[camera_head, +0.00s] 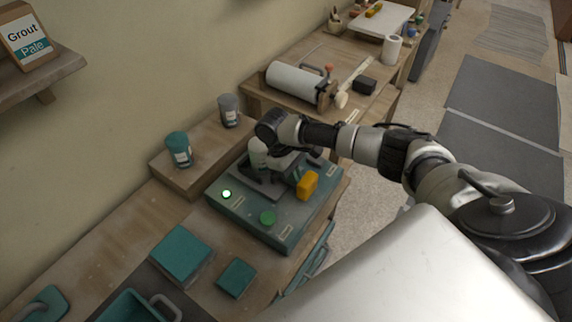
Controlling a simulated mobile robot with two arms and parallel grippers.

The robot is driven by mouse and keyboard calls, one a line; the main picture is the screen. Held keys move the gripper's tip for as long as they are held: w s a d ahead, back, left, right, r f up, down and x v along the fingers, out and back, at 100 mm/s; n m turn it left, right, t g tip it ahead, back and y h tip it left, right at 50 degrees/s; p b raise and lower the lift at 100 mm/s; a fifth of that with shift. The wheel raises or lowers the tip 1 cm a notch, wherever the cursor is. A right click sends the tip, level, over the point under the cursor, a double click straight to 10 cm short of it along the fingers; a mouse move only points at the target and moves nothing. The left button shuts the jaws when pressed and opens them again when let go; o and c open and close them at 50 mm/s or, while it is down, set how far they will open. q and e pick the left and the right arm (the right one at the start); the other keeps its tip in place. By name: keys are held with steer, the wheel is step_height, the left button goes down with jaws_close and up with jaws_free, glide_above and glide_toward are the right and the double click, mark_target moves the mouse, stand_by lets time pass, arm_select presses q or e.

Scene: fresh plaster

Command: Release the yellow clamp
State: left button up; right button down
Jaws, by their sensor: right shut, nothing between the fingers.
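The yellow clamp (307,186) is a small block-shaped piece on the right side of a teal machine (240,213) on the bench. My right arm reaches in from the right, and its wrist hangs over the back of the machine. My right gripper (287,166) is shut and empty, low over the machine, just behind and left of the clamp. The wrist and machine parts partly hide its fingertips, so I cannot tell whether they touch the clamp. A green lamp (227,194) glows on the machine's left, and a green button (268,218) is at its front. My left gripper is out of view.
A teal cup (178,150) and a grey cup (229,111) stand on a raised wooden block behind the machine. Teal boxes (181,254) lie at the front left. A white roll (295,79) lies on the far bench. The floor at right is open.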

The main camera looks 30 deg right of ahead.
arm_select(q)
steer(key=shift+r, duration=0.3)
arm_select(e)
steer(key=shift+s+d, duration=0.1)
steer(key=shift+s, duration=0.2)
steer(key=shift+w, duration=0.1)
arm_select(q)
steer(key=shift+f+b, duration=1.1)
arm_select(e)
steer(key=v, duration=1)
steer(key=shift+r, duration=0.35)
steer(key=shift+w+f, duration=0.1)
